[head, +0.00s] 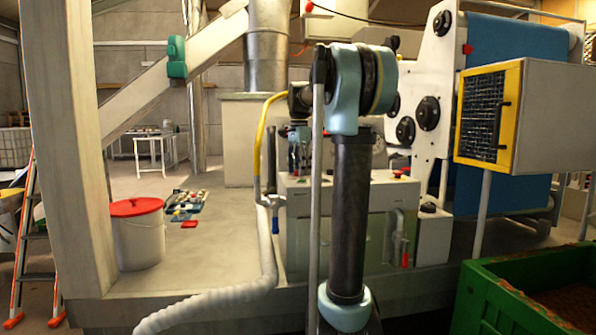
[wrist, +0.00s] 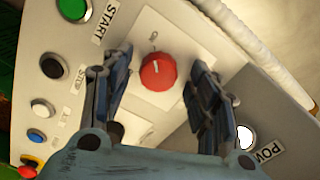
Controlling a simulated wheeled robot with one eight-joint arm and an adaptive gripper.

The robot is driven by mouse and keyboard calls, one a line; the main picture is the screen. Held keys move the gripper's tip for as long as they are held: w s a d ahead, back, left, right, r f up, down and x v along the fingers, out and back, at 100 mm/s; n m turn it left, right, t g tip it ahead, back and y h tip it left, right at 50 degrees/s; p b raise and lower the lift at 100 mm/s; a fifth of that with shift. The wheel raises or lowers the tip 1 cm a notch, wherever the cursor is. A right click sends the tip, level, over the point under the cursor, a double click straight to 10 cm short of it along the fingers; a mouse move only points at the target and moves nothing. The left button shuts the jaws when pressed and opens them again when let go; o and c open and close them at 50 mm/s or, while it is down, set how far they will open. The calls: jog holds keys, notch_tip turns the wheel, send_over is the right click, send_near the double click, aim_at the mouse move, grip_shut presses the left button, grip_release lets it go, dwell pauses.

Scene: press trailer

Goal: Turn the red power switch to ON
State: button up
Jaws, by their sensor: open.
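The red power switch (wrist: 158,72) is a round red knob with a small white mark, on a pale square plate in the wrist view. A small character, too blurred to read surely, is printed above it. My gripper (wrist: 160,78) is open, with one finger on each side of the knob. I see a gap beside the knob on both sides; whether the fingertips reach its depth I cannot tell. In the head view my gripper (head: 299,158) points down over the top of the control cabinet (head: 298,200). The knob is not discernible there.
A green START button (wrist: 73,8), a black STOP button (wrist: 53,67) and several other buttons line the panel's left side. A white button (wrist: 245,136) sits by a partly hidden "POW" label (wrist: 268,154). A yellow-topped hose (head: 262,150) stands left of the cabinet.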

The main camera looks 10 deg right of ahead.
jog(key=shift+r, duration=0.1)
notch_tip(320, 180, up, 12)
dwell(0.5)
